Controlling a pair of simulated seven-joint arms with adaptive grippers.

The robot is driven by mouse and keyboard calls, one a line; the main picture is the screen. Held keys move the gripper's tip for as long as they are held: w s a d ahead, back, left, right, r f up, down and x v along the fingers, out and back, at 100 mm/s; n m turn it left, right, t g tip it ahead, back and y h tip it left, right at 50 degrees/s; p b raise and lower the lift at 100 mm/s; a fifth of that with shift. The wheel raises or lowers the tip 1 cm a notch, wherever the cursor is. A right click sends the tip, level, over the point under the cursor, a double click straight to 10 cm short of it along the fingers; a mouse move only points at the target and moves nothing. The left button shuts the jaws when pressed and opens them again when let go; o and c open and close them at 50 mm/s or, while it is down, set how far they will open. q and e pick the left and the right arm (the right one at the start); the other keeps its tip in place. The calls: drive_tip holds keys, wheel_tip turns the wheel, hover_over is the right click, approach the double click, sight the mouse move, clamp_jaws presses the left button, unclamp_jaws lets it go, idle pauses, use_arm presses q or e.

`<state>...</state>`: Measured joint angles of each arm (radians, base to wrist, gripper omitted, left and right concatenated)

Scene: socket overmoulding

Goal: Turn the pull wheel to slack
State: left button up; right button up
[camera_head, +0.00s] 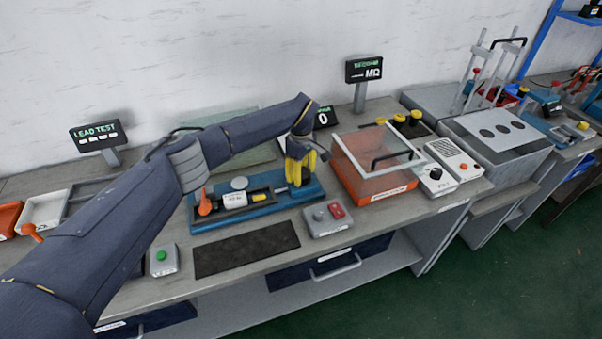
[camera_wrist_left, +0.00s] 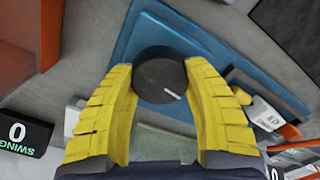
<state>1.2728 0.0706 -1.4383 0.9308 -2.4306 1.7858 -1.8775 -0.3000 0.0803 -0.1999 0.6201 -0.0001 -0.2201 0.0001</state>
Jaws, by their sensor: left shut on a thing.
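The pull wheel (camera_wrist_left: 160,76) is a round black knob with a short white index mark, seen in the left wrist view on a blue base plate (camera_wrist_left: 150,35). My left gripper (camera_head: 300,178) has yellow fingers, one on either side of the wheel, and is shut on it. The mark points toward the lower right of the wrist view. In the head view the fingers point down at the right end of the blue fixture (camera_head: 240,217) and largely hide the wheel. The right gripper is out of view.
A clear-walled box with an orange base (camera_head: 375,165) stands just right of the fixture. In front are a grey box with a red button (camera_head: 327,219) and a bare dark mat (camera_head: 246,249). A green-button box (camera_head: 162,259) sits at left. A display reading 0 (camera_wrist_left: 22,134) is close by.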

use_arm(q)
drive_tip(key=shift+c, duration=0.7)
drive_tip(key=shift+n, duration=0.3)
